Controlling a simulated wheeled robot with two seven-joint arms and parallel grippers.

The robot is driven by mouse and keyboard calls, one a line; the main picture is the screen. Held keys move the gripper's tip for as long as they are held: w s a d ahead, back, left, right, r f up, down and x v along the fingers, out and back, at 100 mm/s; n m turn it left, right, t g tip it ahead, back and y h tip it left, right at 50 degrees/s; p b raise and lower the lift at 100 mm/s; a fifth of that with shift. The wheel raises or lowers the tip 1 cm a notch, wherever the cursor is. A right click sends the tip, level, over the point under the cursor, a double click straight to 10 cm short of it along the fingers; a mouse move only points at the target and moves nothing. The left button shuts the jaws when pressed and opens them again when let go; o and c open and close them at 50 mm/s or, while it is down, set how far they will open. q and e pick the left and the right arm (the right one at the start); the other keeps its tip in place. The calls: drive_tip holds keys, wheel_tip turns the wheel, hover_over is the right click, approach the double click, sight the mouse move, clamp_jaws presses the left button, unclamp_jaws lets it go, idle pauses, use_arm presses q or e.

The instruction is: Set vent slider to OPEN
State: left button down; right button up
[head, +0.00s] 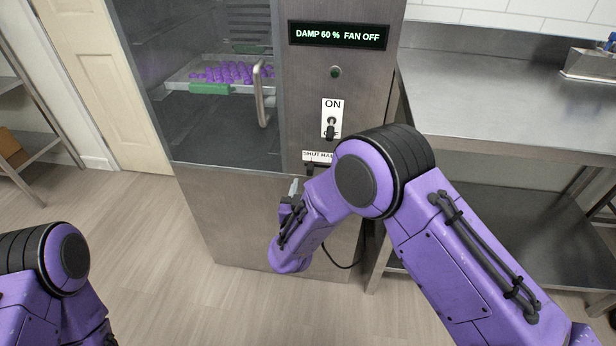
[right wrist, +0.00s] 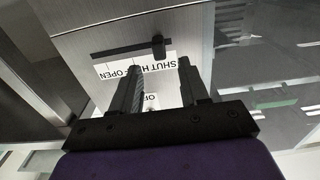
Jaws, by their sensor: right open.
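The vent slider is a black knob (right wrist: 158,46) in a dark horizontal slot on the steel cabinet front. In the right wrist view, which is turned over, the knob sits near the slot's right end, on the SHUT side; OPEN is printed toward the left. In the head view the SHUT/HALF label (head: 317,156) is partly covered by my right arm, with the dark slider (head: 311,165) just below it. My right gripper (right wrist: 160,78) is open and empty, its fingers pointing at the panel, apart from the knob. My left gripper is out of view.
A door handle (head: 262,92) stands out left of the panel. A steel table (head: 490,90) stands to the right.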

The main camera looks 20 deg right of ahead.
sight(309, 173)
drive_tip(key=x, duration=0.5)
drive_tip(key=shift+w+d+f, duration=0.1)
drive_tip(key=shift+w, duration=0.05)
